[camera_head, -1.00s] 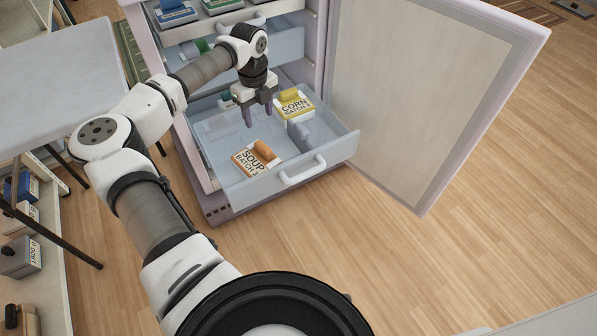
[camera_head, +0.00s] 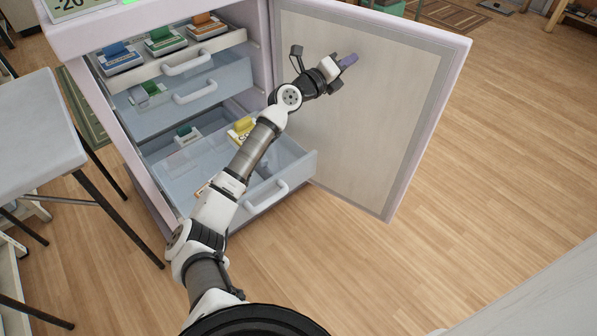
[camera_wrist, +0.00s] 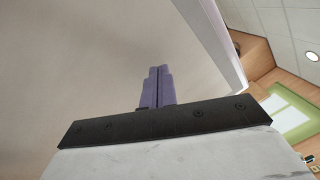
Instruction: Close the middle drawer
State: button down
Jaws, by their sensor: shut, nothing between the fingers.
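The cabinet (camera_head: 152,190) has three stacked drawers. The middle drawer (camera_head: 218,85) is pale blue and partly pulled out, with a white handle (camera_head: 195,92) on its front and a green-topped item (camera_head: 150,92) inside. My gripper (camera_head: 348,61) is raised to the right of the drawers, in front of the open door's inner panel, and touches no drawer. Its purple fingers (camera_wrist: 157,87) are shut together and empty in the wrist view, with the pale door panel behind them.
The bottom drawer (camera_head: 300,172) stands far out below, with a yellow item (camera_head: 241,130) inside; my arm crosses over it. The top drawer (camera_head: 228,42) holds blue, green and orange items. The open door (camera_head: 400,120) bounds the right side. A grey table (camera_head: 35,125) stands left.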

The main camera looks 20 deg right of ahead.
jog(key=r+t, duration=0.1)
jog(key=r+n+t+h, duration=0.1)
jog(key=t, duration=0.1)
jog(key=shift+w, duration=0.25)
jog(key=t, duration=0.1)
jog(key=n+t, duration=0.1)
jog(key=shift+w+a+r+n+t, duration=0.2)
jog(key=shift+w+a+n+t, duration=0.1)
jog(key=shift+t, duration=0.1)
jog(key=n+t+y+p, duration=0.4)
jog(key=t+y, duration=0.1)
jog(key=y, duration=2)
send_near(292, 168)
jog(key=b+x, duration=0.5)
jog(key=x, duration=0.1)
jog(key=shift+w+f, duration=0.15)
jog(key=shift+w, duration=0.1)
jog(key=shift+w+a, duration=0.1)
jog(key=shift+w, duration=0.05)
